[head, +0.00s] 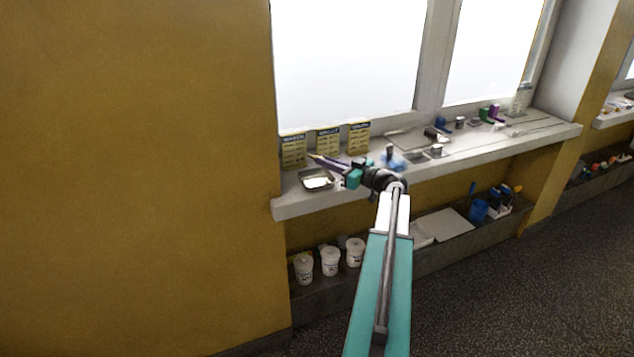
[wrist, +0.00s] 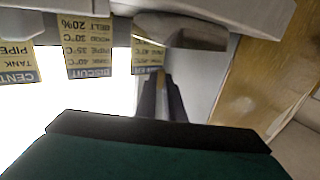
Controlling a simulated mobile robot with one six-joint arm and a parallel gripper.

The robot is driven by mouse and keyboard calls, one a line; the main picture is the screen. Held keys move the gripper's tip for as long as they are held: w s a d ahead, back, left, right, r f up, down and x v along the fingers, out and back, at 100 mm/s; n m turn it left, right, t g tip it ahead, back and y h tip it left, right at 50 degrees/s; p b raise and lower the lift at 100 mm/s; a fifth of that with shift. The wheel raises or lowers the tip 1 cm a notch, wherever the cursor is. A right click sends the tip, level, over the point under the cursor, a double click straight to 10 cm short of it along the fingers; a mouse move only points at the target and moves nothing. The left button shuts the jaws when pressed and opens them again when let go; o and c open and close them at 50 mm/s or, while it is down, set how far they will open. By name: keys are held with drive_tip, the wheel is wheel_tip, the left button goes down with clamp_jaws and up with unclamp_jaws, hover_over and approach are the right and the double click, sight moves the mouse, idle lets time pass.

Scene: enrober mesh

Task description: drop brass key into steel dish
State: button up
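The steel dish (head: 304,183) is a shallow, shiny rectangular dish at the left end of the window sill; it also shows at the top of the wrist view (wrist: 190,30). My gripper (head: 322,158) is above the sill, over the dish's far side, its fingers pointing left. In the wrist view my gripper's fingers (wrist: 161,92) are close together around a small yellowish piece, the brass key (wrist: 160,77). The key shows small at the fingertips in the head view (head: 315,156). It is held clear of the dish. Most of the key is hidden between the fingers.
Three yellow-and-blue cards (head: 328,141) stand behind the dish against the window. A blue item (head: 393,161) and several small things lie further right along the sill (head: 480,150). White tubs (head: 330,261) stand on the low ledge below. A yellow wall (head: 150,150) is at left.

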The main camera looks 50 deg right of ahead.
drive_tip(key=o, duration=0.4)
drive_tip(key=shift+o, duration=0.2)
drive_tip(key=shift+s, duration=0.1)
drive_tip(key=s+d+b, duration=0.2)
drive_tip(key=s, duration=1.1)
drive_tip(key=shift+s+b, duration=0.25)
drive_tip(key=shift+b, duration=0.1)
